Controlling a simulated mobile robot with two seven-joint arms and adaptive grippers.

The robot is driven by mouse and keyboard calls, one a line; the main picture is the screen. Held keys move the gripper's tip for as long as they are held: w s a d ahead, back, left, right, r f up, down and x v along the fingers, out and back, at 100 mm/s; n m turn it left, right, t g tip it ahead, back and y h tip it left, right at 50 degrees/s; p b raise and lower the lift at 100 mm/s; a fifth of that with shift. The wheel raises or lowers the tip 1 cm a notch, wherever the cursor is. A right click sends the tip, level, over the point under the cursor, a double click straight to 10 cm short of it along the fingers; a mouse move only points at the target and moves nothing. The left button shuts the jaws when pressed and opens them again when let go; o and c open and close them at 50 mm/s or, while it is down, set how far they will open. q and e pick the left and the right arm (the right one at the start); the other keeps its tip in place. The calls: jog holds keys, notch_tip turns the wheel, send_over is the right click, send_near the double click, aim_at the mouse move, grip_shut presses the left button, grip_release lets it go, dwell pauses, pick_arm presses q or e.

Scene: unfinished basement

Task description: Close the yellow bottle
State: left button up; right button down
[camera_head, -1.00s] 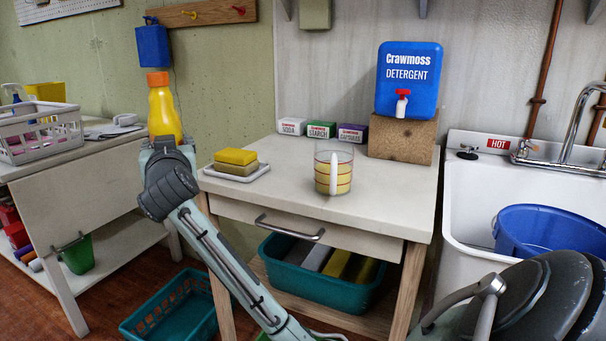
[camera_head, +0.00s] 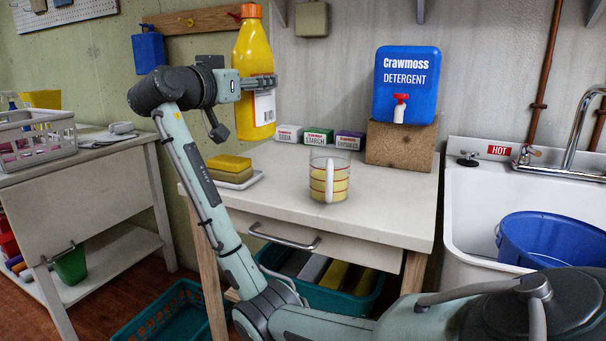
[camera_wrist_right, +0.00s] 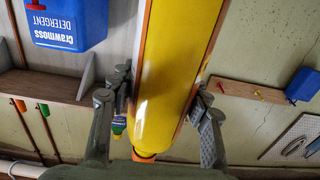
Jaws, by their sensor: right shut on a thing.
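The yellow bottle (camera_head: 252,62) is upright in the head view, in the air by the back left corner of the light table. An orange cap (camera_head: 251,10) shows at its top, at the picture's upper edge; I cannot tell how tightly it sits. A white label shows low on its side. My right gripper (camera_head: 258,84) is shut around the bottle's body from the left. The right wrist view shows the yellow body (camera_wrist_right: 165,75) between my two fingers (camera_wrist_right: 163,108), with orange at its lower end. My left gripper is not in view.
The table (camera_head: 385,215) holds a measuring cup (camera_head: 329,178), sponges (camera_head: 230,168) on a white dish, small boxes (camera_head: 319,138) and a blue detergent jug (camera_head: 407,82) on a block. A sink (camera_head: 480,220) with a blue bucket (camera_head: 545,238) stands right. The table's front is clear.

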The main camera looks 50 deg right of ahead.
jog(key=s+d+f, duration=0.3)
jog(key=d+f, duration=0.3)
jog(key=d, duration=0.5)
jog(key=shift+d+f, duration=0.15)
jog(key=shift+f, duration=0.25)
jog(key=shift+f, duration=2)
jog(key=shift+f, duration=0.15)
jog(key=c, duration=1.2)
grip_release()
jog(key=shift+f, duration=0.1)
jog(key=o, duration=0.5)
jog(key=shift+c, duration=0.2)
